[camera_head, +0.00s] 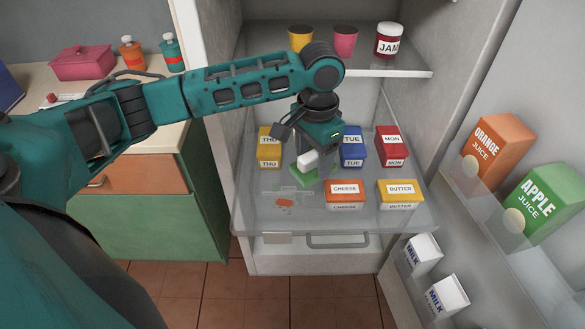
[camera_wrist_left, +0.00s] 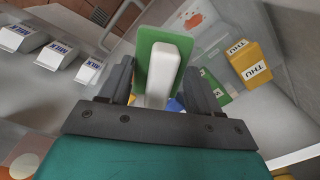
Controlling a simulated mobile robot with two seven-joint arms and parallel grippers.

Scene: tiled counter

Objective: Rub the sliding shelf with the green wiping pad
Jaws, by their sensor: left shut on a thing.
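The sliding shelf (camera_head: 258,213) is a clear glass shelf inside the open fridge, pulled out toward me. An orange-red stain (camera_head: 284,203) lies on its front left part, and it also shows in the left wrist view (camera_wrist_left: 194,20). My left gripper (camera_head: 308,168) is over the middle of the shelf, shut on the white handle of the green wiping pad (camera_head: 301,177). The pad is right of the stain and a little behind it; I cannot tell whether it touches the glass. In the left wrist view the pad (camera_wrist_left: 146,68) sits between the fingers (camera_wrist_left: 157,90). My right gripper is not in view.
Yellow THU (camera_head: 268,157), blue TUE (camera_head: 353,158) and red MON (camera_head: 390,155) boxes stand at the shelf's back. Cheese (camera_head: 345,190) and butter (camera_head: 400,191) boxes stand front right. An upper shelf (camera_head: 385,68) holds cups and jam. The door with juice cartons (camera_head: 497,146) is at right.

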